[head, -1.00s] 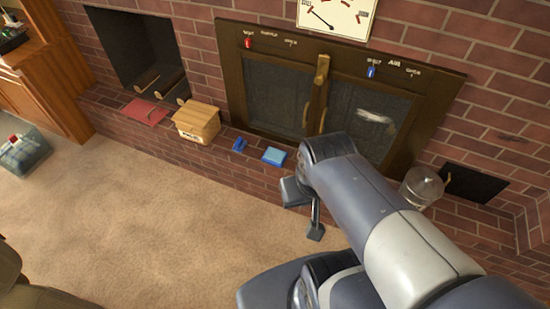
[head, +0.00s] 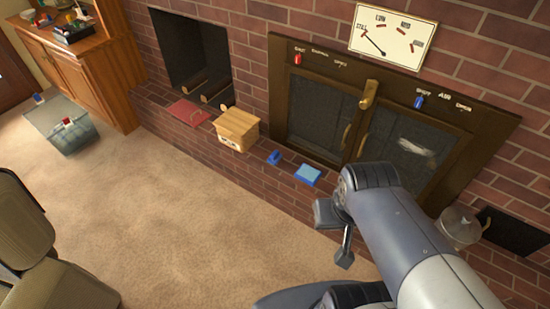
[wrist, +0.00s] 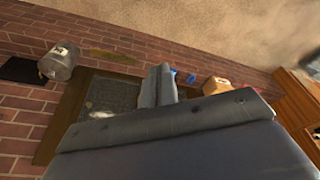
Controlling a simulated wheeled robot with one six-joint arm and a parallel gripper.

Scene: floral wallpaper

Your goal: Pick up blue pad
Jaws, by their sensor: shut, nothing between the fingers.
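The blue pad (head: 308,174) is a flat, light-blue square with a darker blue edge, lying on the brick hearth ledge. A smaller dark-blue object (head: 273,157) lies just left of it. My gripper (head: 337,232) is at the right of the pad in the head view, apart from it and empty. In the wrist view my gripper's fingers (wrist: 158,87) are together with nothing between them. Small blue patches show just beyond them, partly hidden, and I cannot tell the pad's full outline there.
A wooden box (head: 237,130) and a red flat item (head: 190,112) sit further left on the ledge. A glass jar (head: 459,228) stands at the right. A fireplace with doors (head: 318,110) rises behind. Open carpet (head: 190,215) lies in front; a chair (head: 40,250) is lower left.

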